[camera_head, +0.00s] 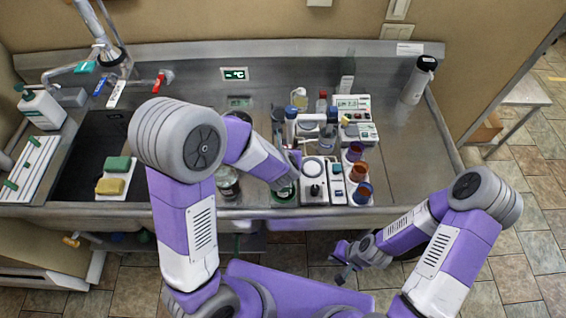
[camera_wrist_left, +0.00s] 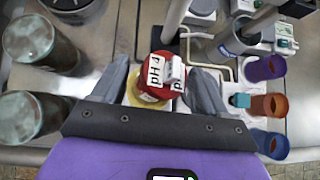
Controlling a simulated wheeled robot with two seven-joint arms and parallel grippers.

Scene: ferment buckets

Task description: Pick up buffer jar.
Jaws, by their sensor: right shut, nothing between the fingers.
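The buffer jar (camera_wrist_left: 152,82), with a red lid and a "pH 4" label, shows in the left wrist view, with some yellow at its lower edge. My left gripper (camera_wrist_left: 160,88) is around it, one finger on each side. The fingers stand apart and look open, with narrow gaps beside the lid. In the head view my left gripper (camera_head: 288,183) reaches down at the front of the counter, and its own arm hides most of its fingers and the jar. My right gripper (camera_head: 345,268) is shut and empty, low in front of the counter's edge.
Purple (camera_head: 355,150), orange (camera_head: 359,171) and blue (camera_head: 362,192) cups stand close to the right of my left gripper. A stirrer (camera_head: 313,190) and a pH meter (camera_head: 350,103) are nearby. Two large jars (camera_wrist_left: 30,40) stand left.

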